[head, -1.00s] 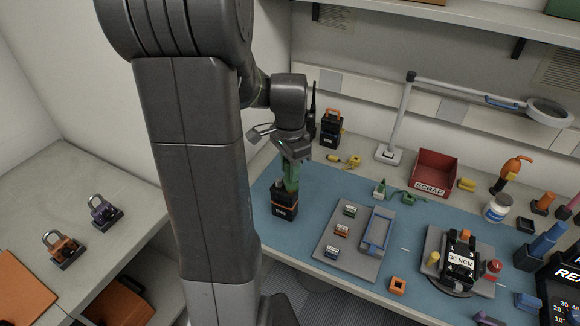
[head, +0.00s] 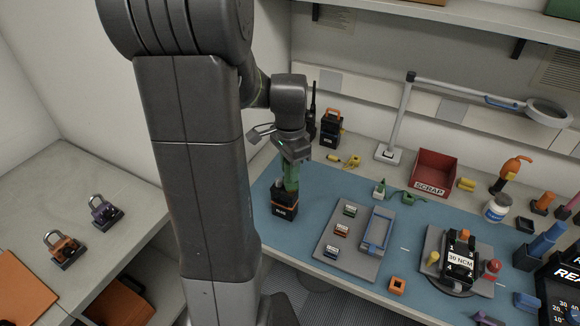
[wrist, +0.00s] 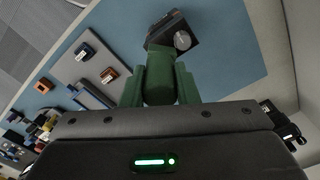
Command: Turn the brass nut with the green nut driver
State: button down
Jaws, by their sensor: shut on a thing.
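My gripper (head: 292,160) is shut on the green nut driver (wrist: 157,82), whose thick green body sits between the two fingers in the wrist view. The driver points down at the top of a black radio with an orange band (head: 285,206) on the blue mat. In the head view, green reaches down to the radio's top. The driver's tip and the brass nut are hidden, so I cannot tell whether they touch. The radio's top also shows a grey round knob (wrist: 181,40) beside the driver in the wrist view.
A grey tray (head: 334,268) with small blocks lies right of the radio. Further right stand a black fixture marked 30 NCM (head: 460,262) and a red scrap bin (head: 435,172). A lamp (head: 398,125) and another radio (head: 331,128) stand behind. Blue mat (head: 320,195) is clear between radio and tray.

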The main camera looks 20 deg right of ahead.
jog(key=shift+f+b, duration=0.5)
jog(key=shift+f, duration=0.2)
dwell(0.5)
jog(key=shift+m, duration=0.3)
jog(key=shift+m, duration=0.8)
jog(key=shift+r+p, duration=0.15)
jog(key=shift+p, duration=0.15)
jog(key=shift+r+p, duration=1.5)
jog(key=shift+r, duration=0.4)
